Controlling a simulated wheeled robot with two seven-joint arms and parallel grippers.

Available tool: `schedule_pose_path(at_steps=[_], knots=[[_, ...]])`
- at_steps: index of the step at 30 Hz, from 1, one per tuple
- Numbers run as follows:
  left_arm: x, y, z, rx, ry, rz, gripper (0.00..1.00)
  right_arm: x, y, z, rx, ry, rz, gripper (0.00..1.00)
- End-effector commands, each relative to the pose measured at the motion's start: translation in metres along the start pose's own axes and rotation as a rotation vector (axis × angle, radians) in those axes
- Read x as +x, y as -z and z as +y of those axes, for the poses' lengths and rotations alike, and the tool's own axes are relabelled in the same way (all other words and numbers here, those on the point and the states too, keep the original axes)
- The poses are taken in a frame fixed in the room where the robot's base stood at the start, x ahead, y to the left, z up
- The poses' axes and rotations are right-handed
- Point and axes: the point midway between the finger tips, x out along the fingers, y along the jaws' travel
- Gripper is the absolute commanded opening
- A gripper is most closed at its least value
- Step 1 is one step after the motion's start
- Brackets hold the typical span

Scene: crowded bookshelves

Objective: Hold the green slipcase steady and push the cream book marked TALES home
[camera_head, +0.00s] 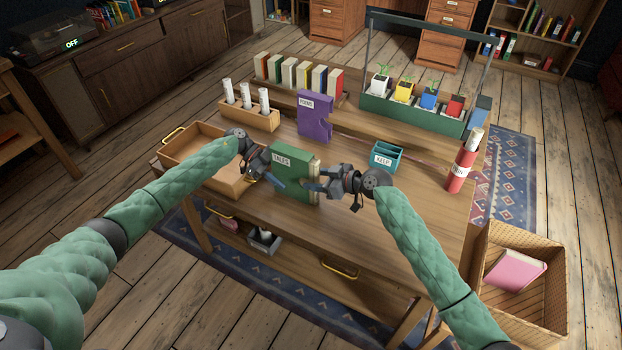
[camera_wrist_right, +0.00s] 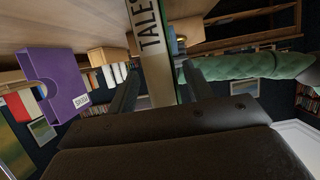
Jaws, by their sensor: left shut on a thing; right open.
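The green slipcase (camera_head: 284,180), labelled TALES, stands upright on the table. My left gripper (camera_head: 276,180) is shut on it from the left. The cream book (camera_head: 314,166) shows at the slipcase's right, open side and seems to stick out a little; how far I cannot tell. In the right wrist view its cream spine (camera_wrist_right: 150,30) with the word TALES lies ahead between the fingers. My right gripper (camera_head: 318,184) is open at the book's right side; its fingers also show in the right wrist view (camera_wrist_right: 158,88). Whether they touch the book is not clear.
A purple slipcase (camera_head: 313,118) stands behind. A teal KEEP box (camera_head: 386,158) is to the right, with a red cylinder (camera_head: 463,170) beyond. An open wooden drawer-like tray (camera_head: 190,140) lies left. A planter (camera_head: 411,115) and a book row (camera_head: 297,74) stand at the back.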

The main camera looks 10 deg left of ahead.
Motion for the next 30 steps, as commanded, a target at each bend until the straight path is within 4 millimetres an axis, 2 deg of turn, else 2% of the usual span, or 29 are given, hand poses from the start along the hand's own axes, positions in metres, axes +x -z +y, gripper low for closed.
schedule_pose_path(at_steps=[3, 9, 15, 21, 29, 30], knots=[[0.001, 0.000, 0.000, 0.000, 0.000, 0.001, 0.20, -0.025, -0.001, 0.001, -0.001, -0.002, -0.001, 0.51], [0.001, 0.000, 0.000, 0.000, 0.000, 0.001, 0.20, -0.062, -0.001, 0.001, -0.001, -0.002, 0.000, 0.51], [0.000, 0.000, 0.000, 0.000, 0.000, 0.000, 0.20, -0.086, 0.000, 0.001, 0.001, -0.001, 0.000, 0.51], [0.000, 0.000, 0.000, 0.000, 0.000, 0.000, 0.20, -0.095, 0.000, 0.001, 0.001, 0.000, 0.001, 0.51], [0.000, 0.000, 0.000, 0.000, 0.000, 0.000, 0.20, -0.096, 0.000, 0.001, 0.001, 0.000, 0.001, 0.51], [0.000, 0.000, 0.000, 0.000, 0.000, 0.000, 0.20, -0.095, 0.000, 0.001, 0.001, 0.000, 0.001, 0.43]])
